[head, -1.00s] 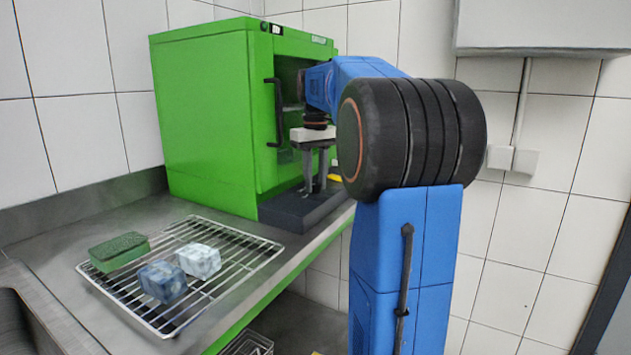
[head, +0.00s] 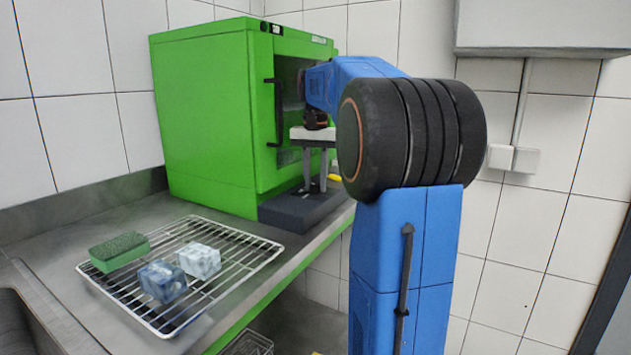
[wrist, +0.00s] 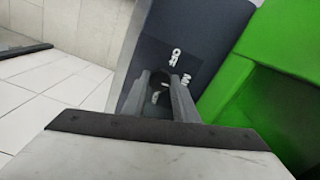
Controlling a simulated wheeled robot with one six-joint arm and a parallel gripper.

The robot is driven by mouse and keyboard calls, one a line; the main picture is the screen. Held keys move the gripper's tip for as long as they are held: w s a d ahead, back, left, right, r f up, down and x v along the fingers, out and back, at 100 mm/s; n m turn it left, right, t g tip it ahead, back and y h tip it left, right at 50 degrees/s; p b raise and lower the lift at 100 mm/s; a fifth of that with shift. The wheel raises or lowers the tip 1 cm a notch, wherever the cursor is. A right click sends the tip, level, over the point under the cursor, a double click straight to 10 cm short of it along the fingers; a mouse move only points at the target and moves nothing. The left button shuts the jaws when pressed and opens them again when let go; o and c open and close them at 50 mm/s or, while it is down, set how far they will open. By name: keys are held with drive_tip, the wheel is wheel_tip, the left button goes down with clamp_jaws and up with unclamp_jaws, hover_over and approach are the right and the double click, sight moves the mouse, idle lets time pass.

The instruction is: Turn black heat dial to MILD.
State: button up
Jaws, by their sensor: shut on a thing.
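A dark grey control box (head: 295,212) sits on the worktop in front of the green machine. My gripper (head: 313,188) points down at its top, fingers on either side of a small dark piece. In the wrist view my gripper (wrist: 163,80) is shut on this piece, the black heat dial (wrist: 159,80), most of which the fingers hide. White print on the box top (wrist: 150,42) reads OFF beyond the fingertips. Another label at the right is partly covered. I cannot tell which mark the dial points at.
The green machine (head: 205,125) with a black handle (head: 276,112) stands close behind the box. A wire rack (head: 235,235) holds a green sponge (head: 120,251), a blue block (head: 162,281) and a pale block (head: 199,261). A tiled wall is at the right.

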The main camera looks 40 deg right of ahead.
sight(316, 184)
drive_tip(key=shift+m, duration=0.5)
drive_tip(key=o, duration=1.1)
drive_tip(key=shift+c, duration=0.2)
drive_tip(key=shift+r, duration=0.1)
wheel_tip(316, 184, up, 17)
drive_tip(key=shift+s+r, duration=0.1)
drive_tip(key=shift+s, duration=0.05)
idle(0.3)
